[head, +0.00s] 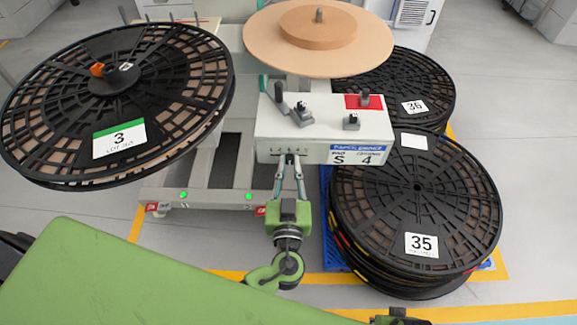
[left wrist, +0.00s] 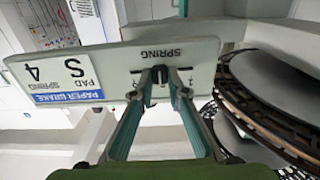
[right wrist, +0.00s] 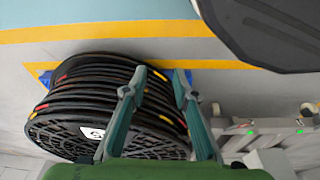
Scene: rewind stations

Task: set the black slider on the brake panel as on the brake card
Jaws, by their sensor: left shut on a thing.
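The brake panel (head: 322,112) is a white box below the tan disc. Its front face has a numbered scale (head: 287,150), and the brake card (head: 358,155) on it reads pad S, spring 4. My left gripper (head: 289,160) is at this face, its fingertips shut on the black slider (left wrist: 160,74) below the SPRING lettering in the left wrist view. The fingers mostly hide the slider, and I cannot tell its exact number. My right gripper (right wrist: 158,78) is open and empty, with a stack of reels beyond it in the right wrist view.
Reel 3 (head: 118,95) stands tilted at the left. Reel 35 (head: 415,215) tops a stack right of the panel, with reel 36 (head: 400,85) behind. Several knobs and a red patch (head: 364,101) are on the panel top.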

